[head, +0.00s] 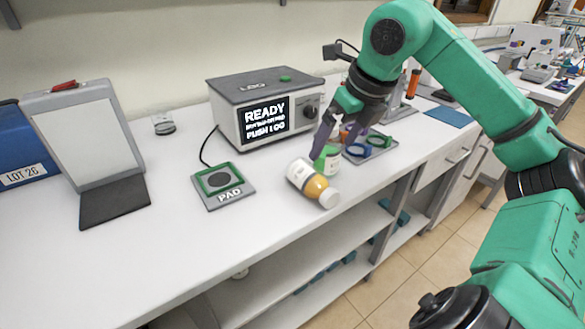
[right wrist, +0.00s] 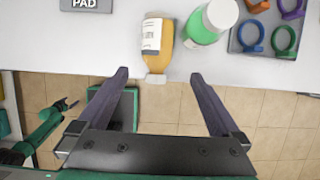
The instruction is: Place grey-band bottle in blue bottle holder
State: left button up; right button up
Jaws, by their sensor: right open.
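A bottle with amber contents, a white label and a white cap (head: 312,182) lies on its side near the counter's front edge. In the right wrist view this amber bottle (right wrist: 157,38) has its cap towards me. A green bottle (head: 328,158) is close beside it, partly hidden by my right gripper; it also shows in the right wrist view (right wrist: 203,30). I cannot make out a grey band on either. The blue bottle holder (head: 355,149) is a ring on a grey tray. My right gripper (right wrist: 159,75) is open and empty, its fingers either side of the amber cap. My left gripper (right wrist: 68,104) is small and unclear.
The tray (right wrist: 238,45) also has orange, purple and green rings. A display box (head: 265,110) stands behind the bottles, and a square pad (head: 238,196) lies to their left. A tilted board (head: 88,140) stands further left. The counter's front left is clear.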

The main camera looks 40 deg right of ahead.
aim_at(319, 176)
jog(key=x, duration=0.2)
jog(key=s+x, duration=0.1)
jog(key=x, duration=0.1)
jog(key=p+x, duration=0.1)
jog(key=x, duration=0.1)
jog(key=shift+s+f, duration=0.1)
jog(key=shift+f, duration=0.3)
jog(key=p+x, duration=0.3)
jog(key=x, duration=0.3)
jog(key=shift+w+a+f, duration=0.15)
jog(key=shift+w+a, duration=0.05)
jog(key=shift+w, duration=0.05)
jog(key=shift+w+f, duration=0.15)
jog(key=shift+f, duration=0.1)
pick_arm(q)
jog(key=s+r, duration=0.1)
jog(key=r, duration=0.1)
jog(key=s+r, duration=0.1)
jog(key=r, duration=0.1)
jog(key=shift+s, duration=0.3)
pick_arm(e)
grip_shut()
